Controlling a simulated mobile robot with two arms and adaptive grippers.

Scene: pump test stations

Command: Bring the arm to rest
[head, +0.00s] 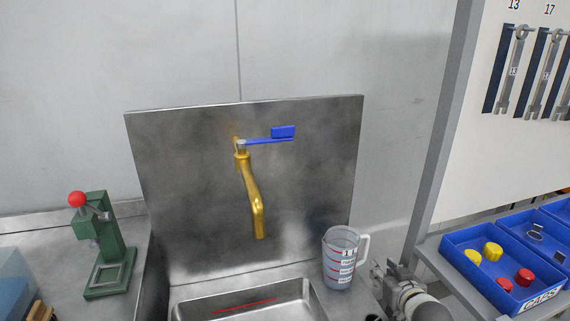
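My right gripper (388,275) is at the lower right of the head view, just right of the measuring jug. It is small and seen partly from behind, so I cannot tell if its fingers are apart. Nothing shows clearly between them. The clear measuring jug (338,270) stands upright beside the sink (246,301), its handle toward the gripper. I cannot tell if they touch. My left gripper is not in view.
A brass tap (255,195) with a blue lever (268,140) is on the steel splashback (180,160). A green press (108,255) with a red knob stands left. A blue bin (508,262) with red and yellow caps is at right. Wrenches (515,75) hang above it.

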